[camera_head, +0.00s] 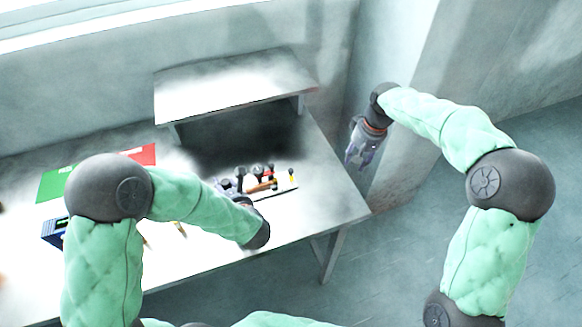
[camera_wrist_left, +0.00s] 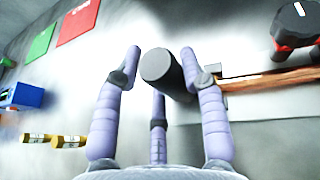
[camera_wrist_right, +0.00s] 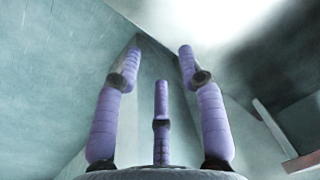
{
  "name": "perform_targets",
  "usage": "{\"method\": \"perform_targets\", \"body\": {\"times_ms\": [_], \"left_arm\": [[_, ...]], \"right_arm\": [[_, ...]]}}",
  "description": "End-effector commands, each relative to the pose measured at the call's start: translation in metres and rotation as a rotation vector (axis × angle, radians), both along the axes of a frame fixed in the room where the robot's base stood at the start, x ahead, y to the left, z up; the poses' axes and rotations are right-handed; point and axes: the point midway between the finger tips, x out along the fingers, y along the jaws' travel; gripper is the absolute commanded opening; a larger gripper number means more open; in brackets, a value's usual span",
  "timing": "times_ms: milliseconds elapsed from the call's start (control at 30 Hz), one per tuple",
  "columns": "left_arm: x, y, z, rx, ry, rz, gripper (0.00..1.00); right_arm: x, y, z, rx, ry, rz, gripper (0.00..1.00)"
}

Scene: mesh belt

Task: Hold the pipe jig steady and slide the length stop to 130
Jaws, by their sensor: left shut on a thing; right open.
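The pipe jig (camera_head: 284,184) stands on the table near its front right, with several dark knobs and a copper-coloured pipe (camera_head: 262,187). The pipe also shows in the left wrist view (camera_wrist_left: 268,79). My left gripper (camera_wrist_left: 160,54) is shut on a dark grey cylindrical handle (camera_wrist_left: 160,68) beside the pipe's end. In the head view its fingers are mostly hidden by my arm. A black knob with red below it (camera_wrist_left: 298,20) stands over the pipe. I cannot tell which part is the length stop, nor read a scale. My right gripper (camera_wrist_right: 161,48) is open and empty, beyond the table's right edge.
A raised shelf (camera_head: 235,85) stands at the back of the table (camera_head: 335,185). A green panel (camera_head: 57,184) and a red panel (camera_head: 143,154) lie at the left. A blue box (camera_wrist_left: 20,96) and small yellow-banded pieces (camera_wrist_left: 68,141) lie left of my left gripper.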

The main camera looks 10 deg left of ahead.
Motion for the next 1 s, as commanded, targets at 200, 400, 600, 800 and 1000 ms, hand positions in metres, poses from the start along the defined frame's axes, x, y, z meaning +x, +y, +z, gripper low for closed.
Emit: {"method": "perform_targets", "body": {"times_ms": [200, 400, 600, 800, 1000], "left_arm": [[0.001, 0.0, 0.0, -0.002, -0.003, 0.0, 0.02], [0.001, 0.0, 0.0, -0.002, -0.003, 0.0, 0.02], [0.001, 0.0, 0.0, -0.002, -0.003, 0.0, 0.02], [0.0, 0.0, 0.0, -0.002, -0.003, 0.0, 0.02], [0.0, 0.0, 0.0, -0.002, -0.003, 0.0, 0.02]], "right_arm": [[-0.003, 0.104, 0.034, -0.063, 0.021, 0.001, 0.4], [-0.019, 0.166, 0.056, -0.112, 0.028, -0.015, 0.4], [-0.028, 0.19, 0.062, -0.132, 0.028, -0.026, 0.4], [-0.029, 0.191, 0.043, -0.136, 0.031, -0.027, 0.4], [-0.029, 0.191, 0.006, -0.136, 0.031, -0.026, 0.4]]}}
